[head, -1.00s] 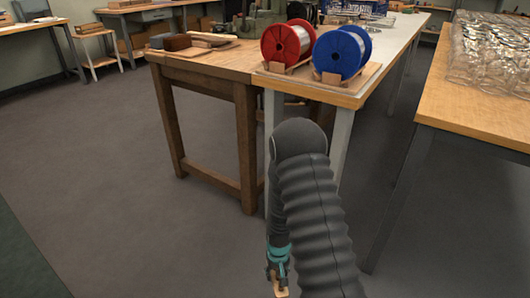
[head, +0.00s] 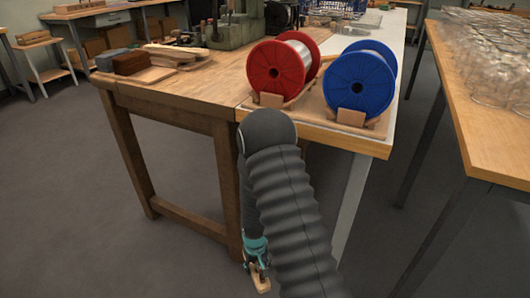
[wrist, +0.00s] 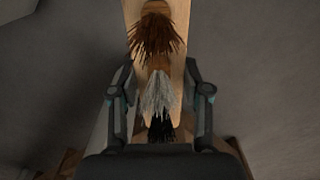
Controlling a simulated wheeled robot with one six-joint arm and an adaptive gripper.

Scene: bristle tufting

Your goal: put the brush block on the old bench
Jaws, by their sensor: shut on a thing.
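The brush block (wrist: 177,62) is a pale wooden piece with brown, grey and black bristle tufts, seen in the wrist view. My gripper (wrist: 160,92) is shut on it, one finger on each side. In the head view, my gripper (head: 256,268) hangs low in front of the benches, below their tops, with the block's pale end (head: 262,284) showing under it. The old bench (head: 205,84) is the worn brown wooden one left of centre, with thick wooden legs. My arm hides part of its right front leg.
On the old bench lie dark and brown blocks (head: 132,63), wooden pieces and a green-grey machine (head: 233,30). A red spool (head: 277,66) and a blue spool (head: 358,85) stand on the adjoining bench. A table of clear glassware (head: 485,55) is at right. The old bench's front top is partly bare.

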